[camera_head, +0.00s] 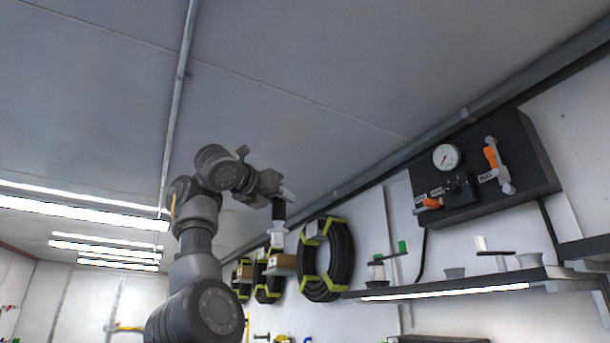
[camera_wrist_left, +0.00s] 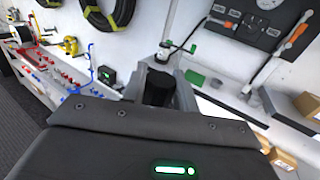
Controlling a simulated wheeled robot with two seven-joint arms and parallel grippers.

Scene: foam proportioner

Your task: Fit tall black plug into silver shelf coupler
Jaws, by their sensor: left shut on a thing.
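My left gripper (camera_head: 279,199) is raised to the left of the wall shelf, shut on the tall black plug (camera_head: 279,211). The plug hangs about upright below the fingers; a pale piece under it may be its lower end or something behind. In the left wrist view the plug's dark top (camera_wrist_left: 157,88) sits between both fingers. A silver coupler (camera_head: 376,271) with a green-tipped lever stands at the shelf's left end, apart from the plug. It also shows beyond the fingers in the left wrist view (camera_wrist_left: 163,53). My right gripper is out of view.
The shelf (camera_head: 460,286) also bears small grey cups (camera_head: 455,273) and another fitting with a dark lever (camera_head: 492,252). A gauge panel (camera_head: 485,168) hangs above it. Coiled black hoses (camera_head: 327,260) hang on the wall behind my arm. The space above the shelf's left end looks clear.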

